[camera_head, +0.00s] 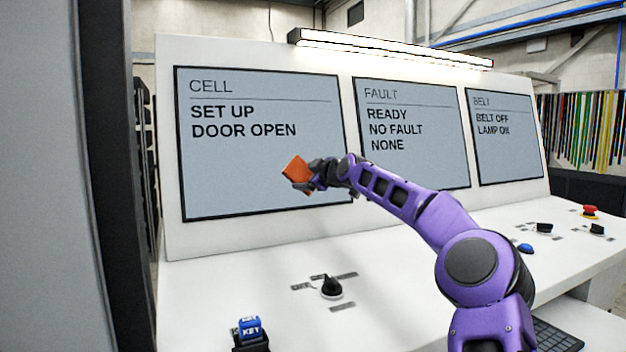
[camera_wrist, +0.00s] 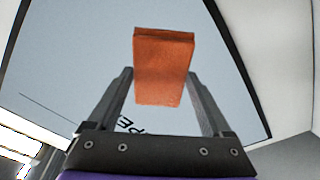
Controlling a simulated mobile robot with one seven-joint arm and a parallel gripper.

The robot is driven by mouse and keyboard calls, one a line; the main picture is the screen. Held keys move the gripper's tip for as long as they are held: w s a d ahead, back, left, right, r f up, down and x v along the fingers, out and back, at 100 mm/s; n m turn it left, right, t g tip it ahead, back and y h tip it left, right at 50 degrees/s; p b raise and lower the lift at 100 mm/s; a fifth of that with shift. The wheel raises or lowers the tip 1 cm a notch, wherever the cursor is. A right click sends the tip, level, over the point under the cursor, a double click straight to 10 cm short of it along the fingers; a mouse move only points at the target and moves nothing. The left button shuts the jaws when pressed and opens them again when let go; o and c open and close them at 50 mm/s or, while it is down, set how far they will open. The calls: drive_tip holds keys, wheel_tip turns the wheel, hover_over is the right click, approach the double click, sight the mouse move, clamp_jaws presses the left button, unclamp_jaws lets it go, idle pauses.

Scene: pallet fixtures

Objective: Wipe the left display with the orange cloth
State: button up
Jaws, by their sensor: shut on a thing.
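The left display (camera_head: 232,165) is headed "CELL" and reads "SET UP DOOR OPEN". It fills much of the wrist view (camera_wrist: 75,60) behind my gripper. My gripper (camera_head: 303,178) is shut on the orange cloth (camera_head: 296,169), a folded block, in front of the right part of the left display, below the text. In the wrist view, the cloth (camera_wrist: 163,65) sits between the two fingers of my gripper (camera_wrist: 162,85). Whether the cloth touches the screen, I cannot tell.
A middle display (camera_head: 425,125) and a right display (camera_head: 505,145) share the white panel. The desk below carries a black knob (camera_head: 331,287), a blue key switch (camera_head: 250,328), a blue button (camera_head: 526,248) and a red button (camera_head: 590,210). A dark post stands at the left.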

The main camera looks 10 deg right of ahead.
drive_tip(key=shift+s+a+f+b, duration=0.1)
drive_tip(key=shift+s+a+b, duration=0.2)
drive_tip(key=shift+a, duration=0.7)
drive_tip(key=shift+s+a+r+b, duration=0.1)
drive_tip(key=shift+a+b, duration=0.25)
drive_tip(key=shift+a, duration=0.6)
drive_tip(key=shift+s+a+f+b, duration=0.1)
drive_tip(key=shift+s+a+b, duration=0.2)
drive_tip(key=shift+a, duration=0.7)
drive_tip(key=shift+w, duration=0.15)
drive_tip(key=shift+d, duration=0.1)
drive_tip(key=shift+s+d+b, duration=0.1)
drive_tip(key=shift+s+b, duration=0.25)
drive_tip(key=shift+b, duration=0.25)
drive_tip(key=b, duration=0.2)
approach(281, 177)
drive_tip(key=shift+a+r, duration=0.2)
drive_tip(key=shift+r, duration=0.05)
drive_tip(key=shift+v, duration=1.5)
